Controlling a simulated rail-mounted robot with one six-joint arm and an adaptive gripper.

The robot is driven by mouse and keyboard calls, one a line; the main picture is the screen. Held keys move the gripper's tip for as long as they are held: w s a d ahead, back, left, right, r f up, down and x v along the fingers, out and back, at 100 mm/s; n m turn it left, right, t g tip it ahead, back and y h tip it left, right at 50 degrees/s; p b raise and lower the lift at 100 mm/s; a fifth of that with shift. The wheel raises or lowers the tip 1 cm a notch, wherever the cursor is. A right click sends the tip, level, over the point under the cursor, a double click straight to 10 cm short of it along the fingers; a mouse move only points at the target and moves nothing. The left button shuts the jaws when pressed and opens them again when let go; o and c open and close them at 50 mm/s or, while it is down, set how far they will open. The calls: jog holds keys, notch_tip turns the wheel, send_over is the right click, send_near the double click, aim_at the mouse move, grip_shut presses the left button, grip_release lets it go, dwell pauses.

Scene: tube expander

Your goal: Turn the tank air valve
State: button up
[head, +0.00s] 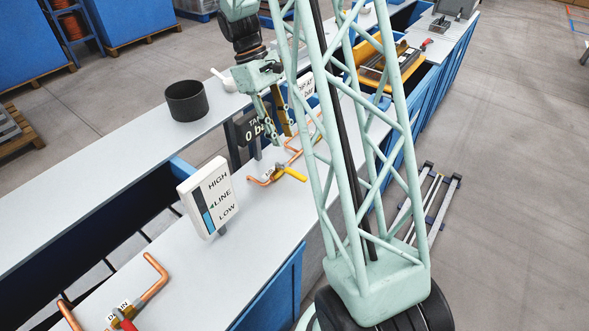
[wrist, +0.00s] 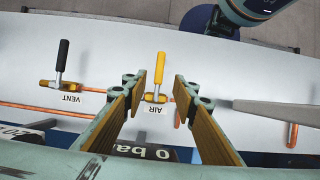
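The tank air valve has a yellow lever (wrist: 159,68) on a brass body (wrist: 155,97). An upside-down AIR label (wrist: 153,110) lies beside it in the wrist view. The lever points away from the TANK gauge, across the copper pipe line. The same yellow lever (head: 291,174) shows in the head view, below my gripper. My gripper (head: 281,138) is open, pointing down above the bench beside the gauge. In the wrist view my gripper (wrist: 168,100) has its two fingers apart on either side of the valve. I see no contact. The exact height gap is unclear.
A VENT valve with a black lever (wrist: 62,55) stands to the left in the wrist view. The TANK gauge (head: 252,129) reads 0 bar. A HIGH/LINE/LOW level panel (head: 209,198) stands upright on the bench. A dark pot (head: 185,102) sits on the other bench.

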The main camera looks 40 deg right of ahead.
aim_at(296, 173)
jog(key=shift+b+x, duration=0.95)
jog(key=shift+x, duration=5.9)
jog(key=shift+c, duration=0.4)
grip_shut()
